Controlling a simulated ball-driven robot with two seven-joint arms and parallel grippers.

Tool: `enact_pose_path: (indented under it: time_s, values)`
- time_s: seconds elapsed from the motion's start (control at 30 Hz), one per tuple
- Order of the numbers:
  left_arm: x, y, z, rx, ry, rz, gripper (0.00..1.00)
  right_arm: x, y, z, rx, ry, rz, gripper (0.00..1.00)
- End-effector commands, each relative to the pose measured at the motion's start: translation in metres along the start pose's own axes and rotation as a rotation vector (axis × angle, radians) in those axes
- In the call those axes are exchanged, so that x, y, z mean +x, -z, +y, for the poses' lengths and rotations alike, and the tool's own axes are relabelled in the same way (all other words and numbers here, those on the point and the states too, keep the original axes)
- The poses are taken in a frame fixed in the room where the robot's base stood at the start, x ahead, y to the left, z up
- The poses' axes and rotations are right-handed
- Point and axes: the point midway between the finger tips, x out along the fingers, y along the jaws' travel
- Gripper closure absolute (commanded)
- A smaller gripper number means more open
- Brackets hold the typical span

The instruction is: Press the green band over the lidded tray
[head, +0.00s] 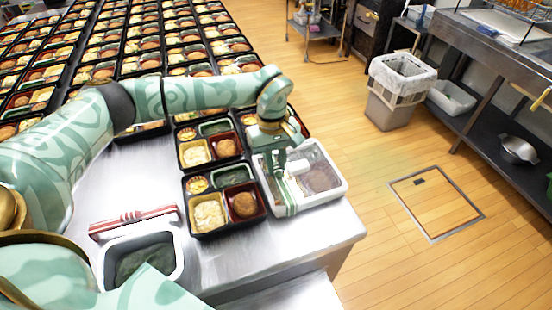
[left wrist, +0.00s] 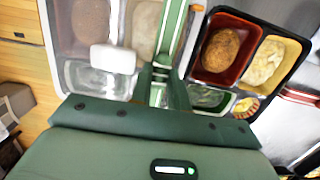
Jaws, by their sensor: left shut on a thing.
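The lidded tray (head: 332,193) is white with a clear lid and stands near the table's right corner. Food shows through the lid. In the left wrist view the lidded tray (left wrist: 62,45) fills the upper left. The green band (head: 288,194), with a pale stripe, runs along the left part of the tray; it also shows in the left wrist view (left wrist: 172,36). My left gripper (head: 279,156) is shut on the band, at the tray's far left side. Whether the band touches the lid everywhere, I cannot tell. My right gripper is not in view.
Open black bento trays (head: 216,232) stand close on the left, with many more behind. A white tub (head: 178,277) with dark contents and a red-and-white striped bundle (head: 135,222) are at the front left. The table edge is close on the right. The front middle tabletop is bare.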

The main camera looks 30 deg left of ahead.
Motion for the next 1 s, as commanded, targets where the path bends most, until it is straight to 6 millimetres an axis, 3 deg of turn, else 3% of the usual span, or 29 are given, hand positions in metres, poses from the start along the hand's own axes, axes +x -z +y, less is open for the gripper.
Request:
enact_pose_path:
  time_s: [0.93, 0.97, 1.0]
  values:
    - [0.0051, 0.0011, 0.0002, 0.000, -0.001, 0.001, 1.00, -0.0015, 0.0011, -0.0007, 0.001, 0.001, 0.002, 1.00]
    - [0.0052, 0.0011, 0.0002, 0.000, -0.001, 0.001, 0.74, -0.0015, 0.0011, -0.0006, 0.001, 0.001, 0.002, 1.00]
    - [0.0052, 0.0011, 0.0002, 0.000, -0.001, 0.001, 0.63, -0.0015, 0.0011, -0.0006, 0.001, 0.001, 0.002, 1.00]
